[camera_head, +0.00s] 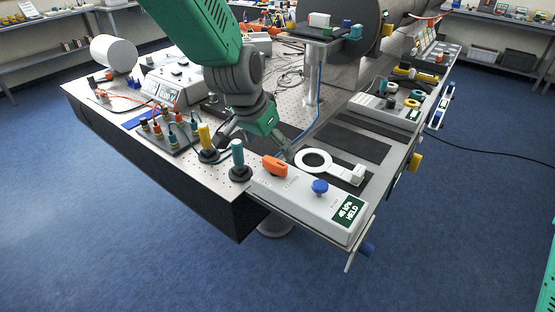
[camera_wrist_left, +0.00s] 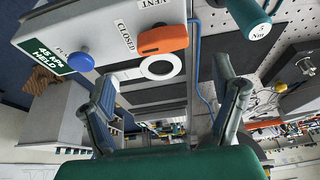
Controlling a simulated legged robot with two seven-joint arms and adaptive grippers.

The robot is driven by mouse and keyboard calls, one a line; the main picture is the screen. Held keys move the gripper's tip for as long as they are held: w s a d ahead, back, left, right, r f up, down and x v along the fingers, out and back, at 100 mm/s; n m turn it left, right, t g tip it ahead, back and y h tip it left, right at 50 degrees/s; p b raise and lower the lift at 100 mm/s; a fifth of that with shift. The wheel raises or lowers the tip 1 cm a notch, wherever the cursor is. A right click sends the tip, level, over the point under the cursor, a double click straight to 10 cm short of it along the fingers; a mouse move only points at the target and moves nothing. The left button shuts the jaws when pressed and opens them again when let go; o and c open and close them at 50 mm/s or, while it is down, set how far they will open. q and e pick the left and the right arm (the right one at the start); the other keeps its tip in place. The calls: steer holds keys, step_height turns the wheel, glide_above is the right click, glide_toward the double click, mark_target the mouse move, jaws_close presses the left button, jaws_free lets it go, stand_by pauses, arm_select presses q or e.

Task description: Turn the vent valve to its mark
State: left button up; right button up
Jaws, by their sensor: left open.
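The vent valve, an orange lever knob (camera_head: 275,166), sits on top of a pale grey box (camera_head: 300,205). In the left wrist view the orange knob (camera_wrist_left: 163,39) lies beside the printed words VENT and CLOSED, its narrower end toward CLOSED. A mark itself is too small to make out. My left gripper (camera_head: 256,145) is open and empty, just behind the knob. In the left wrist view its spread fingers (camera_wrist_left: 165,75) stand either side below the knob, apart from it. My right gripper is out of view.
A blue knob (camera_head: 320,187) and a green display (camera_head: 348,211) reading 45 kPa HELD share the box. A teal-topped post (camera_head: 238,155) and a yellow-topped post (camera_head: 205,137) stand left of the gripper. A white ring-ended piece (camera_head: 313,161) lies behind the box.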

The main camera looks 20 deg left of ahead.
mark_target(274, 161)
arm_select(q)
steer(key=x, duration=0.4)
steer(key=a+x, duration=0.1)
steer(key=x, duration=0.1)
steer(key=shift+w+f, duration=0.1)
steer(key=shift+f, duration=0.1)
steer(key=shift+w+d+f, duration=0.2)
steer(key=shift+d+f, duration=0.05)
steer(key=shift+f, duration=0.25)
steer(key=shift+d, duration=0.3)
steer(key=c, duration=0.9)
steer(key=shift+a+f, duration=0.1)
steer(key=shift+a, duration=0.1)
steer(key=shift+c, duration=1.3)
